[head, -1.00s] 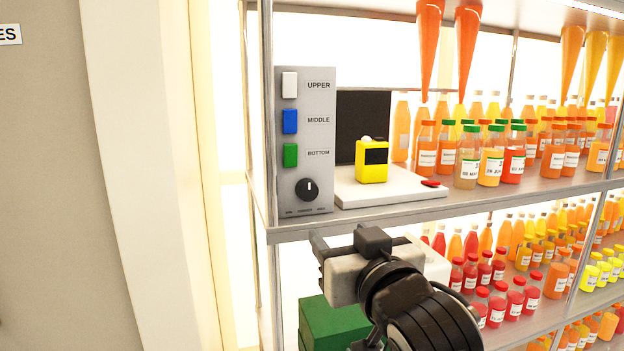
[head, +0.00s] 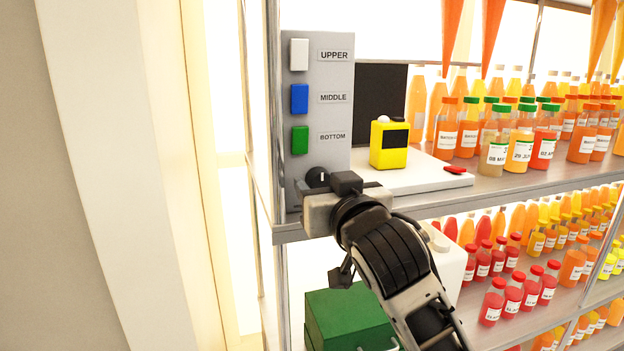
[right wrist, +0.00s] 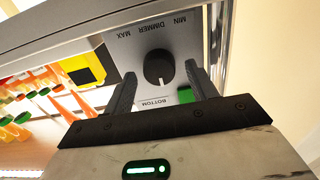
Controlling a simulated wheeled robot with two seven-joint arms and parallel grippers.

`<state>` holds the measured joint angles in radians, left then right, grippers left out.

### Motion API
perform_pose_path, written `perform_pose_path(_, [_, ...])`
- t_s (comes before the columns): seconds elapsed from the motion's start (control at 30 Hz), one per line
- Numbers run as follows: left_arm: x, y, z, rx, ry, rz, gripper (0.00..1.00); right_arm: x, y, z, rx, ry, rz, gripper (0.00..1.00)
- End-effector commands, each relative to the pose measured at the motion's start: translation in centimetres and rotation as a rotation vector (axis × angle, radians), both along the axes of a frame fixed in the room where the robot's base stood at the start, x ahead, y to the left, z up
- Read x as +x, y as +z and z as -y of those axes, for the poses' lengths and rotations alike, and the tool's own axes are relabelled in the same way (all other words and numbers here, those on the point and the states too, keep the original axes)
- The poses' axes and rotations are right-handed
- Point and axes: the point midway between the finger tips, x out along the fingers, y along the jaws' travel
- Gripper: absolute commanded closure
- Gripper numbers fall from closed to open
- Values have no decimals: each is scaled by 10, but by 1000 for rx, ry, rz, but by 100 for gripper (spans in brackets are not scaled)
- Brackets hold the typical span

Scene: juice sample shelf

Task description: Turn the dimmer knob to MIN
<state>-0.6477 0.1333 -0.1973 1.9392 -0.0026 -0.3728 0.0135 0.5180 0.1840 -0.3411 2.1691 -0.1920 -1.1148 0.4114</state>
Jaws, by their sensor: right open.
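The round black dimmer knob (head: 317,178) sits low on the grey switch panel (head: 340,160), its lower part hidden by my right gripper. It shows whole in the right wrist view (right wrist: 158,68), where the panel appears upside down. Its small white mark points roughly up the panel, toward the BOTTOM label. The MIN label (right wrist: 180,20) and MAX label (right wrist: 124,34) lie on opposite sides below the knob. My right gripper (head: 321,188) is open at the panel. In the wrist view its fingers (right wrist: 160,72) appear on either side of the knob; contact cannot be told. My left gripper is not in view.
White, blue (head: 299,98) and green (head: 300,140) switches sit above the knob. A yellow device (head: 389,144) stands on a white board to the right. Bottles crowd the shelves further right. The shelf edge (head: 470,198) runs just below the panel. A green box (head: 350,318) is beneath.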

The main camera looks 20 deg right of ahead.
Motion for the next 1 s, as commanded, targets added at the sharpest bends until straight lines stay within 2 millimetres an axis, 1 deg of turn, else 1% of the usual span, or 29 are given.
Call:
perform_pose_path(0.33, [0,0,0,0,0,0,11,2,0,2,0,-3,0,43])
perform_pose_path(0.37, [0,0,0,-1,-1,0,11,2,0,1,0,-3,0,46])
perform_pose_path(0.4, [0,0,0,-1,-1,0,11,2,0,1,0,-3,0,57])
perform_pose_path(0.47, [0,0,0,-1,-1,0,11,2,0,1,0,-3,0,73])
perform_pose_path(0.5, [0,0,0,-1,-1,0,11,2,0,1,0,-3,0,85])
perform_pose_path(0.53, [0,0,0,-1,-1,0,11,2,0,1,0,-3,0,87])
perform_pose_path(0.77, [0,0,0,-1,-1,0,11,2,0,1,-10,-3,0,86])
perform_pose_path(1.0, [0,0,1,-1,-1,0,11,2,1,1,-95,-3,4,86])
